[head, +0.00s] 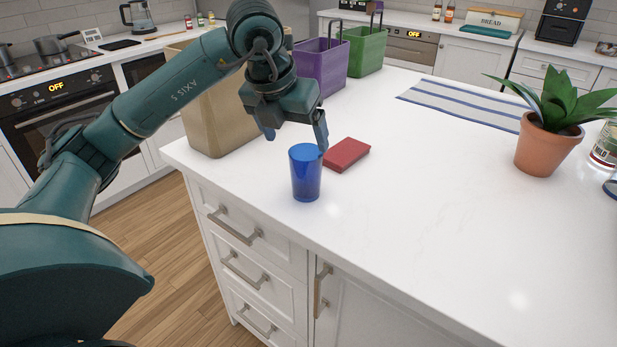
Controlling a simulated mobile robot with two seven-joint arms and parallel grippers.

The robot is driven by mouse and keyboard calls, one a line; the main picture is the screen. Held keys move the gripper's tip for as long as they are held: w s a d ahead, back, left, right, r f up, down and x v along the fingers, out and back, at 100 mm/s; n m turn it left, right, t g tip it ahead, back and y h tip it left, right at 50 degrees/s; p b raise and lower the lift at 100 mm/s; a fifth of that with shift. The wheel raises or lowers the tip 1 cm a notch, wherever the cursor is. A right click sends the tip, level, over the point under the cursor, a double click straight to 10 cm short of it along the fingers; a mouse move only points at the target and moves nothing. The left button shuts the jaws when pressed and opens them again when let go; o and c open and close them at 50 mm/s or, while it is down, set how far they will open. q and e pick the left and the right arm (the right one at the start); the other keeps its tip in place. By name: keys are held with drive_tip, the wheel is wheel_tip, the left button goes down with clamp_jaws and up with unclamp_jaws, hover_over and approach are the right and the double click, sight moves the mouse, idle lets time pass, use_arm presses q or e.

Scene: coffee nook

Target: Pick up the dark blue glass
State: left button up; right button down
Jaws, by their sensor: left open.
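The dark blue glass (306,178) stands upright on the white island counter, close to its front left edge. My left gripper (297,138) is open and empty, with its fingers pointing down. In the picture its fingertips are just above and behind the glass rim, one to the left and one at the right. I cannot tell whether the right finger touches the rim. My right gripper is not in view.
A red block (347,154) lies just right of and behind the glass. A tan bin (207,122), a purple basket (322,68) and a green basket (364,52) stand behind. A potted plant (546,149) and striped cloth (466,103) are at right. The front right counter (450,220) is clear.

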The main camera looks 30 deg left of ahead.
sight(307, 165)
use_arm(q)
drive_tip(key=x, duration=0.9)
drive_tip(key=shift+s+d+f+p, duration=0.1)
drive_tip(key=shift+d+p, duration=0.15)
drive_tip(key=shift+p, duration=0.05)
drive_tip(key=c, duration=1.2)
drive_tip(key=shift+o, duration=0.2)
